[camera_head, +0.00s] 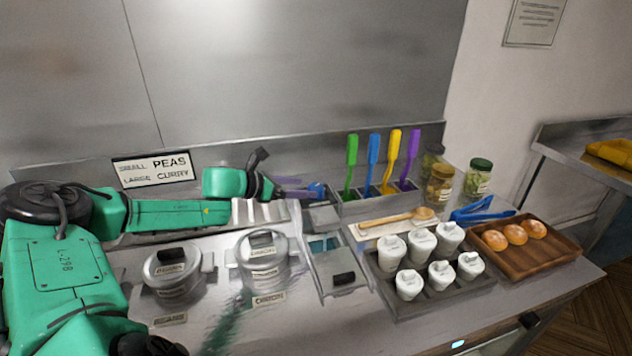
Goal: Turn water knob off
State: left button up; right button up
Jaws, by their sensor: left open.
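My left arm comes in from the left, and my left gripper (266,174) is over the back of the steel counter, beyond the lidded pots. Its dark fingers are apart, and I see nothing held between them. I cannot make out the water knob in this view; it may be hidden or too small to tell. My right gripper is not in view.
Two lidded pots (172,272) (263,258) stand in front of the gripper. Colored utensils (373,162) stand upright to the right. White lidded cups (422,246) sit on a dark tray, beside buns on a wooden tray (540,262). A sign (152,169) stands behind my arm.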

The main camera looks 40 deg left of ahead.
aim_at(312, 186)
pick_arm(q)
jog(key=shift+w+d+f+b, duration=0.2)
jog(key=shift+w+f+b, duration=0.15)
jog(key=shift+w+b, duration=0.1)
jog(key=shift+w+d+f, duration=0.2)
jog(key=shift+w+f, duration=0.05)
jog(key=shift+w, duration=0.3)
jog(key=shift+w+a+f+b, duration=0.15)
jog(key=shift+w+f+b, duration=0.3)
jog(key=shift+b, duration=0.6)
jog(key=shift+w+d+f+b, duration=0.15)
jog(key=shift+w+d+b, duration=0.1)
jog(key=shift+w+b, duration=0.4)
jog(key=shift+w+d, duration=0.3)
jog(key=shift+r, duration=0.2)
grip_shut()
